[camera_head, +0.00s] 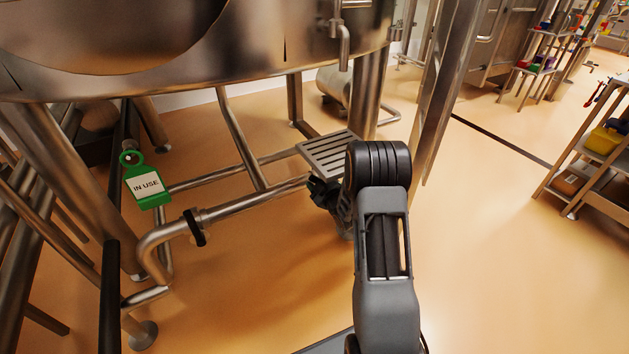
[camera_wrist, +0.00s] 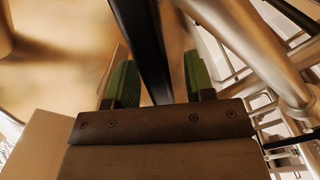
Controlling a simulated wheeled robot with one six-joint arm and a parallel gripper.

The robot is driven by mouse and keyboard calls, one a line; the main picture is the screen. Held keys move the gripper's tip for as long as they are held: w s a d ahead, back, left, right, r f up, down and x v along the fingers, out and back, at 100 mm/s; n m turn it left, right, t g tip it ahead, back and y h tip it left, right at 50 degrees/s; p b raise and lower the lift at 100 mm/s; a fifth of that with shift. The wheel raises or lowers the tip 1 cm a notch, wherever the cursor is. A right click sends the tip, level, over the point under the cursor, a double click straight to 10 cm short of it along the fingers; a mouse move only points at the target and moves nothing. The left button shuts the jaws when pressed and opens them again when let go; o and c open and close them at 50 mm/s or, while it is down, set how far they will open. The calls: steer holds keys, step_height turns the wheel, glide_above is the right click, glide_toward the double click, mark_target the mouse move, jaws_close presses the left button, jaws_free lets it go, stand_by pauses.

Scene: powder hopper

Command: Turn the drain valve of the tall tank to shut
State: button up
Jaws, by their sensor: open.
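The tall tank (camera_head: 200,75) fills the upper left of the head view, on steel legs. Below it runs a steel pipe with a short black valve handle (camera_head: 195,227), which stands across the pipe. A green "IN USE" tag (camera_head: 147,182) hangs up and left of the handle. My gripper is mostly hidden behind my arm in the head view, right of the handle and apart from it. In the wrist view my gripper (camera_wrist: 159,82) is open, with green pads. A black bar (camera_wrist: 147,45) shows between the fingers; I cannot tell whether it is the handle or touches them.
A slatted metal step (camera_head: 328,148) lies just beyond my arm. Steel legs and braces stand around the pipe, and a black upright post (camera_head: 110,290) is at the left. A shelf cart (camera_head: 590,160) stands at the right. The floor between is clear.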

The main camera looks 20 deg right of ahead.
steer(key=shift+w+a, duration=0.1)
steer(key=shift+w, duration=0.5)
jaws_close()
steer(key=shift+a, duration=0.15)
